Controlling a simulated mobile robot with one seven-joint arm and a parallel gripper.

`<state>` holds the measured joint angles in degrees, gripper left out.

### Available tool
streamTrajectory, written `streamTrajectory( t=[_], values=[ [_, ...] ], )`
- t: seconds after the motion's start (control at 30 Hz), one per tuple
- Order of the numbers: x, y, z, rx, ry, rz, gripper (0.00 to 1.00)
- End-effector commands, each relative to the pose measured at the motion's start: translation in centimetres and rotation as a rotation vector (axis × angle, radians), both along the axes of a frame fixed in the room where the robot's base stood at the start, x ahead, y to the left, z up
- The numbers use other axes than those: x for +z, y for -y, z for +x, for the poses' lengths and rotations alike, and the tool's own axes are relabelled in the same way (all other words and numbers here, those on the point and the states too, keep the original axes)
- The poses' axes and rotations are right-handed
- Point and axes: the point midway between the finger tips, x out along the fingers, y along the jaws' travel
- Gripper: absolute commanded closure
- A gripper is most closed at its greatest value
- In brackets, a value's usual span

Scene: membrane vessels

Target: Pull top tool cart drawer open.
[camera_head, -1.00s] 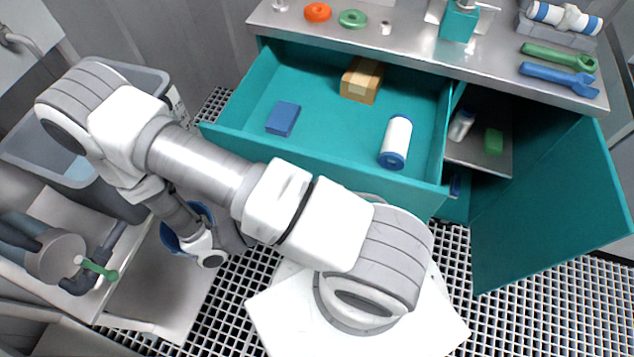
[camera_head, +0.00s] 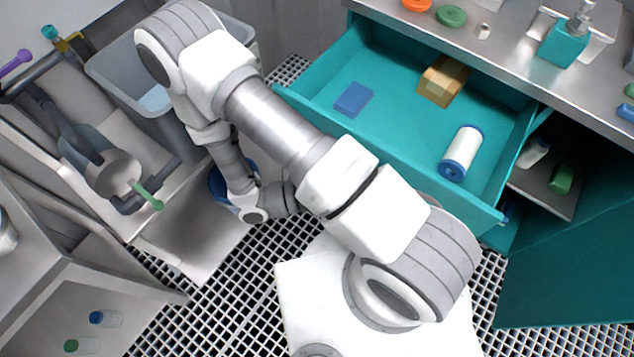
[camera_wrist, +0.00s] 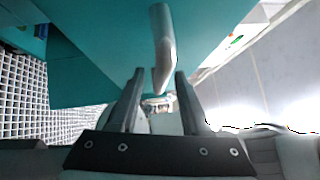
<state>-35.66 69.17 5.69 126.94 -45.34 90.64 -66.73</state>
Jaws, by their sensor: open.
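The tool cart's top drawer (camera_head: 400,142) is teal and stands pulled out, with its inside showing in the head view. In the wrist view its teal front fills the upper middle, and a grey bar handle (camera_wrist: 164,42) runs down from the top edge. My gripper (camera_wrist: 160,76) is open in the wrist view. The handle's near end lies between the two dark fingertips, with gaps visible beside it. I cannot tell its depth between them. In the head view my gripper and the handle are hidden.
The drawer holds a blue block (camera_head: 354,99), a wooden box (camera_head: 443,80) and a white roll with blue ends (camera_head: 462,152). The cart's teal door (camera_head: 570,270) hangs open at the right. A grey bin (camera_head: 130,85) stands left. Grated floor shows below the drawer.

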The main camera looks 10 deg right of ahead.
Motion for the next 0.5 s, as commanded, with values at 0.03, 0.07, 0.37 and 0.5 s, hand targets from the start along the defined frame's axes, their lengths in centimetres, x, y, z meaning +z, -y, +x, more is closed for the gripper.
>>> streamTrajectory(
  t=[0.03,0.07,0.37,0.5],
  values=[
    [0.0,-0.1,0.0,0.000,0.000,0.000,0.53],
    [0.0,-0.2,0.0,0.000,0.000,0.000,0.53],
    [-0.7,-4.8,0.5,0.003,0.002,0.004,0.53],
    [-1.2,-8.3,0.7,0.003,0.002,0.004,0.53]
  ],
)
